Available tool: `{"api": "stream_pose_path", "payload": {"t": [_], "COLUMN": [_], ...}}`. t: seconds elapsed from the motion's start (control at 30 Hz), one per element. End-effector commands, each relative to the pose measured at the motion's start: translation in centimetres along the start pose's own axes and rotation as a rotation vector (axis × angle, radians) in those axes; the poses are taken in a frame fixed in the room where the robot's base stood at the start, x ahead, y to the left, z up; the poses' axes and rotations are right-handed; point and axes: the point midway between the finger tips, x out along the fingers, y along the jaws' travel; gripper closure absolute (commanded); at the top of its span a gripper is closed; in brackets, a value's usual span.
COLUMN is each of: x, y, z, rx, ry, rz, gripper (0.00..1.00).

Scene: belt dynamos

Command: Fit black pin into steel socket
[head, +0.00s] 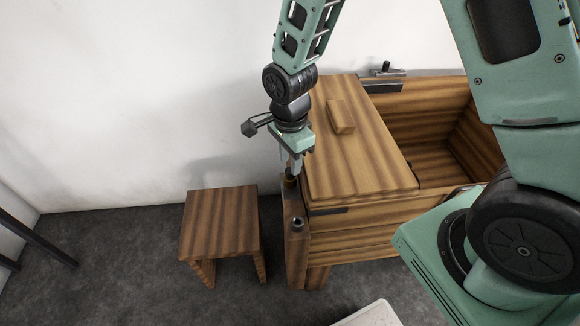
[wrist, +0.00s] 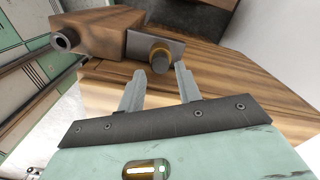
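The black pin (wrist: 160,62) stands in a brass-coloured ring on a grey plate, at one end of a wooden block. The steel socket (wrist: 65,40) is a grey ring with a dark hole at the block's other end; in the head view it is the dark round fitting (head: 297,224) on the front of the block. My gripper (wrist: 161,72) is open, with its two fingers apart. The pin shows just past the fingertips, roughly in line with the gap. In the head view my gripper (head: 291,168) points down over the pin's end of the block and mostly hides the pin.
The wooden block (head: 297,255) is at the left side of a wooden chest, whose lid (head: 350,150) has a raised wooden handle. The chest's right part is open. A wooden stool (head: 219,222) stands to the left. A white wall (head: 130,110) is behind.

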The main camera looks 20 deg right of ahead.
Motion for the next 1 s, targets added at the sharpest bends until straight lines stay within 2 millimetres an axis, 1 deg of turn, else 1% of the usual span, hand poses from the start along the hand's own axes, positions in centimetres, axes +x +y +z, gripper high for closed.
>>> {"api": "stream_pose_path", "payload": {"t": [0.03, 0.2, 0.33, 0.6, 0.63, 0.73, 1.0], "x": [0.8, 2.5, 3.1, 3.1, 3.1, 3.1, 2.7], "y": [0.1, 0.0, 0.0, 0.0, 0.0, 0.0, 0.0], "z": [0.0, 0.0, 0.0, 0.0, 0.0, 0.0, 0.0], "rx": [-0.001, 0.0, -0.001, -0.001, -0.001, -0.001, 0.0], "ry": [0.0, 0.0, 0.0, 0.0, 0.0, 0.0, 0.0], "rz": [0.003, 0.001, -0.001, -0.001, -0.001, -0.001, -0.001], "gripper": [0.66, 0.66, 0.66, 0.66, 0.71, 0.99, 0.99]}}
